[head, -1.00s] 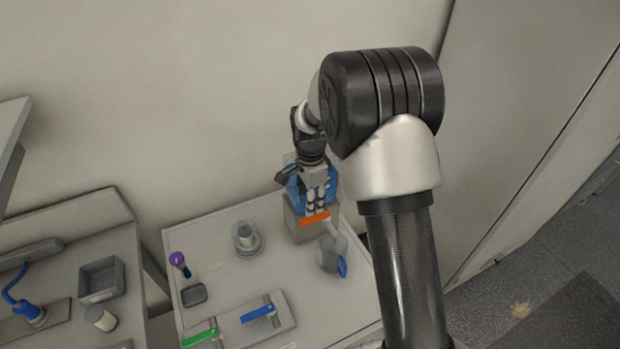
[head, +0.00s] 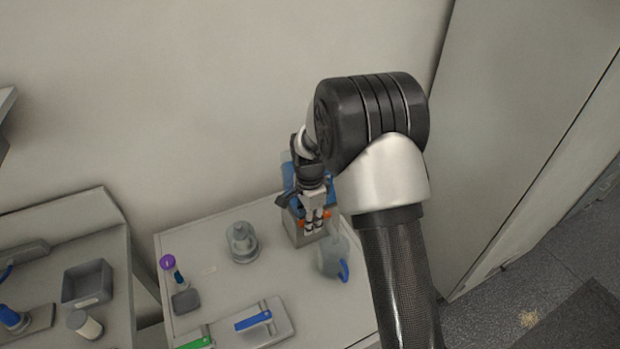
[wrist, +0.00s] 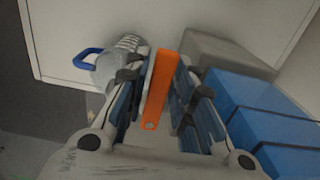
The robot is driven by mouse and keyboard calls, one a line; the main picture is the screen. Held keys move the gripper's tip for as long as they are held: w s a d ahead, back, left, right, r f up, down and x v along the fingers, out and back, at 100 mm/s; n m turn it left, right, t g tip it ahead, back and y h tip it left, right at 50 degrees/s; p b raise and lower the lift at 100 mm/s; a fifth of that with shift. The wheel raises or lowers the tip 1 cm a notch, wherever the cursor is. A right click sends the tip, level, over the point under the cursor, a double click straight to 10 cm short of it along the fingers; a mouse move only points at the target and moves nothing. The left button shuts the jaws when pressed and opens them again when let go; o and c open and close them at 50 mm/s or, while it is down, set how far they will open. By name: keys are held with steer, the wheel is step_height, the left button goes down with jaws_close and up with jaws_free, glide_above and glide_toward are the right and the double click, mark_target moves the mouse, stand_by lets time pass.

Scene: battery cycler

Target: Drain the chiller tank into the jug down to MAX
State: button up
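The chiller shows as a grey box (head: 300,237) with a blue body (head: 288,176) behind it, partly hidden by my arm. In the wrist view its grey part (wrist: 225,55) and blue part (wrist: 265,120) are on the right. An orange lever (wrist: 159,88) lies between the fingers of my gripper (wrist: 166,88). The fingers stand apart on both sides of it, with gaps visible; my gripper also shows in the head view (head: 315,228). The grey jug (head: 331,262) with a blue handle stands beside the box; the wrist view shows it (wrist: 112,65) at left. The liquid level and MAX mark cannot be made out.
A grey round fixture (head: 242,246), a purple-topped item (head: 169,263), a small dark tray (head: 186,301) and a plate with a blue handle (head: 254,321) share the bench. A side bench with a grey bin (head: 88,284) is at left. The wall is close behind.

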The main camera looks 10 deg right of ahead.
stand_by(0.4)
steer(key=s+n, duration=0.1)
steer(key=n, duration=0.1)
steer(key=d+n, duration=0.1)
steer(key=n, duration=0.1)
steer(key=s+n, duration=0.1)
steer(key=n, duration=0.1)
steer(key=shift+s+d+n, duration=0.15)
steer(key=shift+s+n, duration=0.15)
steer(key=shift+s, duration=0.05)
